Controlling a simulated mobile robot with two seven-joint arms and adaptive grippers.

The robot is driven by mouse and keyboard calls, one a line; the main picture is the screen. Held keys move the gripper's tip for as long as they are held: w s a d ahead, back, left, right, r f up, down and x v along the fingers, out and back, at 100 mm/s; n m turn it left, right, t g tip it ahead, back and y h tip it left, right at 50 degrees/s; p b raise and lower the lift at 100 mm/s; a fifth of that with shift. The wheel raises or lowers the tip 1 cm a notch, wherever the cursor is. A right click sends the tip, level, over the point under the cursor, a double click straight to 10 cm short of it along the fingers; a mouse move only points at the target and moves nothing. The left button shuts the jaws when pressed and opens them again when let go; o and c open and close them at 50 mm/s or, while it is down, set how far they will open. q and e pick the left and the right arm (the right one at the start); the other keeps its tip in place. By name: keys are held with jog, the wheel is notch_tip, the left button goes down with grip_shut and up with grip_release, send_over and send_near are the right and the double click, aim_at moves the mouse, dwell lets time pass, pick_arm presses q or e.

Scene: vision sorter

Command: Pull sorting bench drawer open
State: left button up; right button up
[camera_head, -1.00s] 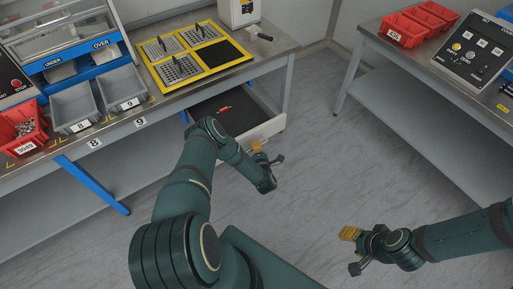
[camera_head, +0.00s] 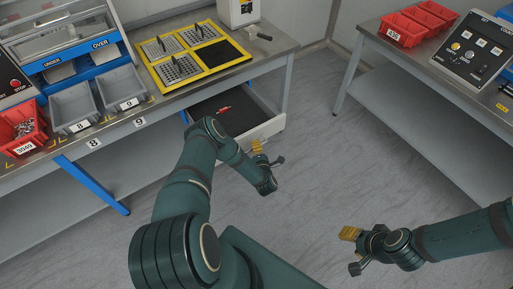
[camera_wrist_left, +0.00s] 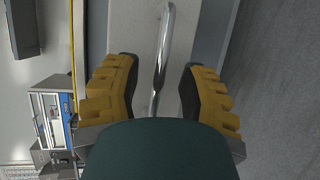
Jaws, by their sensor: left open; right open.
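The sorting bench drawer (camera_head: 268,130) is pulled part way out below the bench top, showing a dark inside with a small red item (camera_head: 224,109) in it. My left gripper (camera_head: 268,153) is at the drawer's front. In the left wrist view, its open yellow fingers (camera_wrist_left: 160,90) stand on either side of the metal bar handle (camera_wrist_left: 164,50), with visible gaps. The pale drawer front (camera_wrist_left: 133,30) lies behind the handle. My right gripper (camera_head: 352,251) is open and empty above the floor, away from the bench.
The sorting bench (camera_head: 272,50) carries a yellow-framed tray (camera_head: 157,88), grey bins (camera_head: 73,106) and a red bin (camera_head: 20,128). A second bench (camera_head: 440,91) with red bins (camera_head: 403,30) and a control panel stands at right. The floor between the benches is clear.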

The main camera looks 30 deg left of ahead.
pick_arm(q)
jog(key=v, duration=1.1)
jog(key=shift+r, duration=0.15)
jog(key=shift+d, duration=0.1)
jog(key=w+d+r+m+g+h, duration=0.1)
jog(key=d+r+m+h, duration=0.2)
jog(key=d+m+h, duration=0.35)
jog(key=w+d+r+m+h, duration=0.25)
jog(key=d+m+h, duration=0.25)
jog(key=m, duration=0.3)
jog(key=s+d+r+m+g+h, duration=0.2)
jog(key=s+d+r+m+g, duration=0.1)
jog(key=s+m, duration=0.3)
jog(key=s+d+r+m+g+h, duration=0.1)
jog(key=s+d+r+m+g, duration=0.3)
jog(key=s, duration=0.6)
jog(key=shift+s+r+m+g+h, duration=0.15)
jog(key=shift+r+m+g+h, duration=0.2)
jog(key=shift+r+m+g, duration=0.55)
jog(key=shift+a, duration=0.1)
